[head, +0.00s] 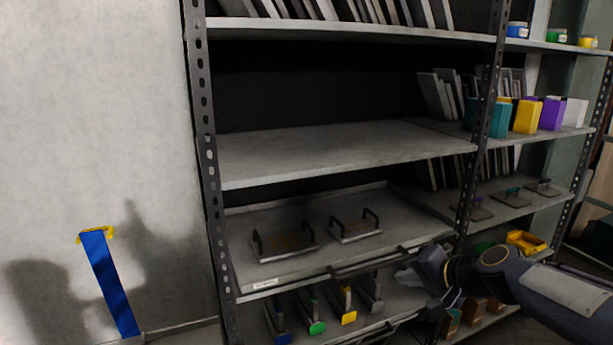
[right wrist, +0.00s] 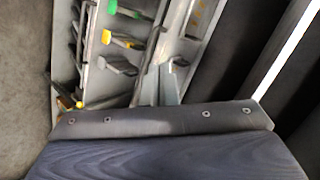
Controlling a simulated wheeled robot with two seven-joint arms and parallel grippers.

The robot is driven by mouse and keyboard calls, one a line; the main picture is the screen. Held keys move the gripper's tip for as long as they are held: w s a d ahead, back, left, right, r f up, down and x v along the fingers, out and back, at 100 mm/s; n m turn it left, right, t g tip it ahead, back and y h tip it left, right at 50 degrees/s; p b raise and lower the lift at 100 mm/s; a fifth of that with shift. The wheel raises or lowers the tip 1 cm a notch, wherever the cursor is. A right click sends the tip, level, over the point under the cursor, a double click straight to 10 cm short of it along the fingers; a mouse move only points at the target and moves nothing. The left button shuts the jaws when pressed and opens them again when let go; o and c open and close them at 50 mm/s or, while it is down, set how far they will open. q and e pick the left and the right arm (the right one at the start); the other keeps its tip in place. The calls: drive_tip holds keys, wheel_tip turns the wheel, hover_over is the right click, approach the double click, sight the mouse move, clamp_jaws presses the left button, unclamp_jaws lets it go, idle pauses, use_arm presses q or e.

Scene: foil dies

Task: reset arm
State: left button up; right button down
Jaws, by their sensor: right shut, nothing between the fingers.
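My right arm (head: 555,290) comes in from the right in the head view. My right gripper (head: 406,276) is at its end, pointing left, in front of the lower part of the shelf rack near the tray's front handle. It is shut with nothing between its fingers. The right wrist view shows its fingertips (right wrist: 160,84) close together over blurred shelf parts. I cannot tell whether the gripper touches the rack. My left arm and left gripper are not in view.
A sliding tray (head: 330,262) holds two flat plates with handles (head: 284,243). Below it stand several tools with coloured ends, one green (head: 317,328). A perforated upright (head: 207,150) borders the rack. The middle shelf (head: 320,153) is bare. A blue strip (head: 110,283) leans on the wall.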

drive_tip(key=s+f+n+g+h, duration=0.1)
drive_tip(key=s+f+n, duration=0.2)
drive_tip(key=s, duration=1.2)
drive_tip(key=s+a+f+n+g+h, duration=0.1)
drive_tip(key=s+f+n+g, duration=0.1)
drive_tip(key=s, duration=1.2)
wheel_tip(320, 180, down, 2)
drive_tip(key=shift+s+a+n+g+p, duration=0.3)
drive_tip(key=shift+s+n+p, duration=0.1)
drive_tip(key=shift+n, duration=0.3)
